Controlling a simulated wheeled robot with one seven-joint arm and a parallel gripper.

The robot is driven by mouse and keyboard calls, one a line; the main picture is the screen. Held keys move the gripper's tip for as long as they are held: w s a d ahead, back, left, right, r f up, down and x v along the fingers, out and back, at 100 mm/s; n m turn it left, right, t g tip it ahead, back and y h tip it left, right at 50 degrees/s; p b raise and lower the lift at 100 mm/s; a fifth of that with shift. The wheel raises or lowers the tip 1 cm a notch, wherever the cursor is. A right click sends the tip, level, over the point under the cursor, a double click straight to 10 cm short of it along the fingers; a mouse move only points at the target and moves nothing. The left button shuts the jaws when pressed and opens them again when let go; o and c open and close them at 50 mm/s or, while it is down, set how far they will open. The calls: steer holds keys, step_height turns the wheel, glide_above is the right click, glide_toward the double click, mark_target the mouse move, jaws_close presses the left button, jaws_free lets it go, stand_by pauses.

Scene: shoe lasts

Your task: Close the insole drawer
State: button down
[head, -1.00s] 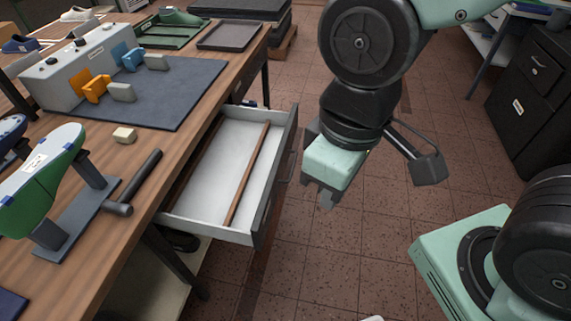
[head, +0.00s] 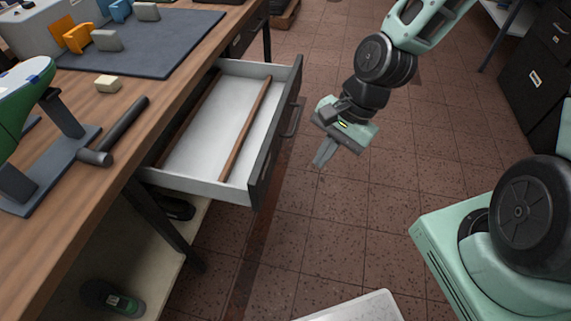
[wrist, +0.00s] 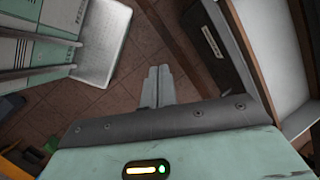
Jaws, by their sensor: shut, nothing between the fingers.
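The insole drawer (head: 215,180) is pulled open from the right side of the workbench in the head view. Its inside is white, with a wooden strip (head: 247,128) along it, and its dark front carries a handle (head: 293,118). My gripper (head: 322,154) hangs over the floor just right of the drawer front, apart from it, with its fingers together and empty. In the wrist view the shut fingers (wrist: 158,88) point away over the floor. The drawer's dark front (wrist: 212,42) shows to their right, with a pale label on it.
The wooden workbench (head: 75,225) fills the left, bearing a hammer (head: 120,130), a grey mat (head: 150,50) and a last stand. A dark cabinet (head: 540,75) stands at the far right. A white panel (head: 355,308) shows at the bottom.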

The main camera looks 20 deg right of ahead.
steer(key=w+d+f+m+t+y+b, duration=0.2)
steer(key=w+f+m+b, duration=0.15)
steer(key=f+m, duration=0.25)
steer(key=m+t+y+b, duration=0.1)
steer(key=m+t+b, duration=0.25)
steer(key=m, duration=0.45)
glide_toward(275, 158)
steer(key=d+f+x, duration=0.1)
steer(key=x, duration=0.4)
steer(key=shift+w+a+r+b, duration=0.1)
steer(key=shift+a+b, duration=0.1)
steer(key=shift+a, duration=0.15)
steer(key=shift+w+a+r+b, duration=0.15)
steer(key=shift+a, duration=0.2)
